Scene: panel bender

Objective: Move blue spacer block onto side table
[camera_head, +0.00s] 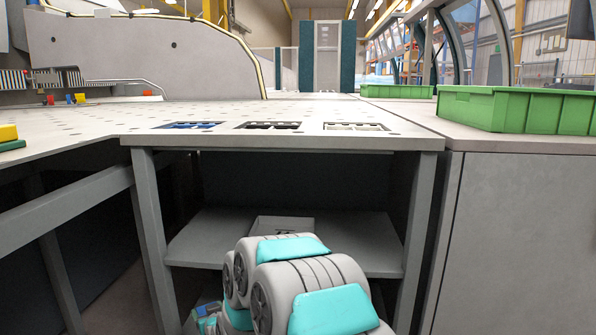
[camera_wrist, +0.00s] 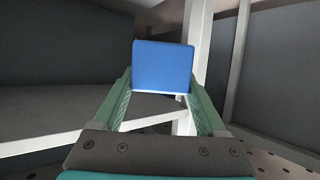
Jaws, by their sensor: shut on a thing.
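The blue spacer block (camera_wrist: 163,67) is held between the two green fingers of my gripper (camera_wrist: 160,92) in the wrist view. Its flat blue face shows above the gripper's dark palm. In the head view my arm reaches down in front of the open shelf, and my gripper (camera_head: 207,319) is mostly hidden behind the arm at the bottom. A table (camera_head: 290,141) with a pale top stands ahead. A grey cabinet-like table (camera_head: 520,215) stands to its right. I cannot tell which of these is the side table.
Three recessed trays with blue, black and white contents sit along the table's front edge. A large green bin (camera_head: 515,110) stands on the right cabinet. A lower shelf (camera_head: 205,240) carries a grey box (camera_head: 281,224). Table legs and a rail (camera_head: 65,205) stand at the left.

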